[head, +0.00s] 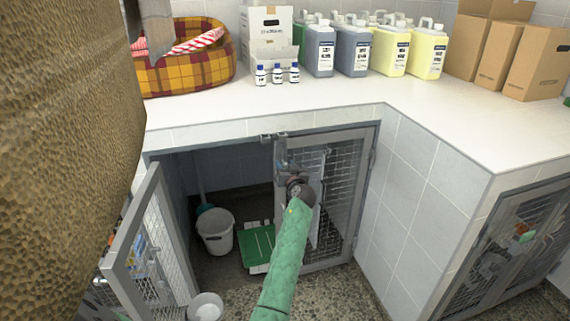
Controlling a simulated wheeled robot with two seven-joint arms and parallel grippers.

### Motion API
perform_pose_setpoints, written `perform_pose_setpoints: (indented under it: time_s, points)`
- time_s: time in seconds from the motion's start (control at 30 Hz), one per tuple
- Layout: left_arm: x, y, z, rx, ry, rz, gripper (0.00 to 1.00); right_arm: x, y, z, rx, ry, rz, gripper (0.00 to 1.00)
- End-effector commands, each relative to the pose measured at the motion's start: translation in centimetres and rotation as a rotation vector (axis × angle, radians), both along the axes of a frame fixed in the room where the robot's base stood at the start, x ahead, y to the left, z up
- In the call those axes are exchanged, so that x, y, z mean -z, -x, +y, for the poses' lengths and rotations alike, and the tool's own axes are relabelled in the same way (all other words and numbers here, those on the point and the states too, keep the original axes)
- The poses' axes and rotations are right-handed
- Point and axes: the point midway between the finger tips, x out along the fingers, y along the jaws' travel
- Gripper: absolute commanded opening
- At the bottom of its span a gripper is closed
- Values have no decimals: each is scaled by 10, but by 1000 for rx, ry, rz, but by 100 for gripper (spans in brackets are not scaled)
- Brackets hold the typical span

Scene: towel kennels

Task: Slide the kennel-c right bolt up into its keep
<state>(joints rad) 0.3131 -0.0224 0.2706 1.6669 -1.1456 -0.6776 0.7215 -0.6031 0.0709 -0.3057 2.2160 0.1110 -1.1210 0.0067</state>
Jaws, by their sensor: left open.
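The kennel under the counter has two mesh door leaves. The right leaf (345,185) stands in the frame, looking closed. A grey bolt (281,150) runs upright at the top of its inner edge. A small metal keep (268,137) sits on the frame rail just above; I cannot tell whether the bolt's tip is inside it. My left gripper (288,174), on a green-sleeved arm, is open just below the bolt, in front of the leaf. Whether it touches the bolt is unclear; the gripper and arm hide part of the leaf. My right gripper is not in view.
The left leaf (150,245) swings open toward me. A white bucket (215,236) and a green-and-white item (258,247) stand inside, with another bucket (206,308) in front. Jugs (353,50), boxes (540,62) and a plaid pet bed (185,70) occupy the counter (340,92).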

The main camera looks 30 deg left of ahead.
Motion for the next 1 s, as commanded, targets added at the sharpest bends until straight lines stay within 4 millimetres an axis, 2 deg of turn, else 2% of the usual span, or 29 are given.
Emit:
perform_pose_setpoints:
  time_s: [0.1, 0.4, 0.43, 0.63, 0.83, 1.0]
  points:
    - [-1, -5, 6, 0, 1, -1, 40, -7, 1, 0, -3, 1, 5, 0]
    - [0, -6, 8, -1, 1, 0, 40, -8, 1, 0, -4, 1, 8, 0]
    - [0, -6, 8, -1, 1, 0, 38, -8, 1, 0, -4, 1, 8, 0]
    - [0, -6, 8, -1, 1, 0, 0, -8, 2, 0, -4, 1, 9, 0]
    - [-2, -6, 8, -1, 1, -1, 0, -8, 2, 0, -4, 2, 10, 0]
    - [-26, -6, 8, -2, 0, -4, 0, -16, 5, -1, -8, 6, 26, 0]
